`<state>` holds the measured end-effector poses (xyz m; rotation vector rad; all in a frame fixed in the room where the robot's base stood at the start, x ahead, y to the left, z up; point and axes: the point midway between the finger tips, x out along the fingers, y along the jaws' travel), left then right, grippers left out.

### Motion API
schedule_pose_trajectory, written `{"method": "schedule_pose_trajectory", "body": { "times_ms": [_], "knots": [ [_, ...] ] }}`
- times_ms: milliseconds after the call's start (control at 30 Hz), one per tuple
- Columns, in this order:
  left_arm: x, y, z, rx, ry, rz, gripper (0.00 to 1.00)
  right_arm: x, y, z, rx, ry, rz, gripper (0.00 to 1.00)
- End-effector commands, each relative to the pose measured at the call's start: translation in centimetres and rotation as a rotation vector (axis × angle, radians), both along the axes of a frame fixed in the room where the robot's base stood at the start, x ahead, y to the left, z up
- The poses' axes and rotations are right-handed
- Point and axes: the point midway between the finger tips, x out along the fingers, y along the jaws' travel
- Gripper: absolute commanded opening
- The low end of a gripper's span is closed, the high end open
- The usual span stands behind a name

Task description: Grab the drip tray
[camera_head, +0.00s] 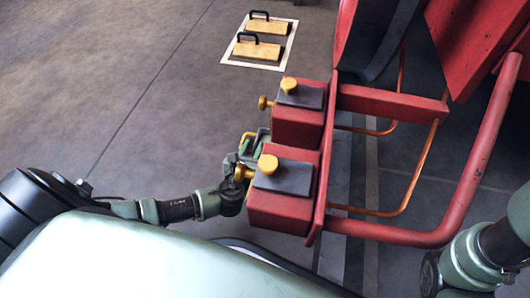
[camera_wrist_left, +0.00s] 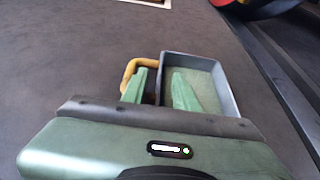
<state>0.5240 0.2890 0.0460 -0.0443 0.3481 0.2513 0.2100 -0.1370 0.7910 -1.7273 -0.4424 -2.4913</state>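The drip tray (camera_wrist_left: 226,92) shows in the left wrist view as a shallow grey box with a yellow handle (camera_wrist_left: 131,68) on its left side. My left gripper (camera_wrist_left: 163,82) has its two green fingers apart. One finger is by the handle and the other is over the tray's inside, with the tray's left wall between them. I cannot tell whether they touch it. In the head view my left gripper (camera_head: 249,153) is beside the two red boxes, and the tray is mostly hidden there. My right arm shows at the lower right, but its gripper is out of view.
Two red boxes with grey lids and yellow knobs, the far box (camera_head: 297,126) and the near box (camera_head: 281,207), sit on a red beam close to my left gripper. A red pipe (camera_head: 470,185) curves at right. Two yellow blocks lie on a white-edged mat (camera_head: 233,62). Floor at left is clear.

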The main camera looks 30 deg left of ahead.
Motion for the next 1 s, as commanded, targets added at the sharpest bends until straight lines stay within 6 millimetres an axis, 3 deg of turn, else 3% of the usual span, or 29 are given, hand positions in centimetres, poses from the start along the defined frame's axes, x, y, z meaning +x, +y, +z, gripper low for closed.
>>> {"method": "schedule_pose_trajectory", "body": {
  "times_ms": [67,367,467,500,1000],
  "knots": [
    [0.72,0.22,-0.52,0.001,-0.002,0.0,0.29,-0.01,0.0,-0.94,0.0,0.0,0.0,0.59],
    [1.0,0.29,-0.32,0.0,0.001,0.0,0.29,-0.03,0.01,-0.85,-0.001,-0.001,0.0,0.59],
    [0.99,0.29,-0.32,0.0,0.001,0.0,0.01,-0.04,0.01,-0.86,-0.001,-0.001,0.0,0.59],
    [0.98,0.29,-0.32,0.0,0.001,0.0,0.0,-0.04,0.01,-0.86,-0.001,-0.001,0.0,0.59],
    [0.96,0.28,-0.35,0.0,0.001,0.0,0.0,-0.04,0.01,-0.86,-0.001,-0.001,0.0,0.59]
  ]
}}
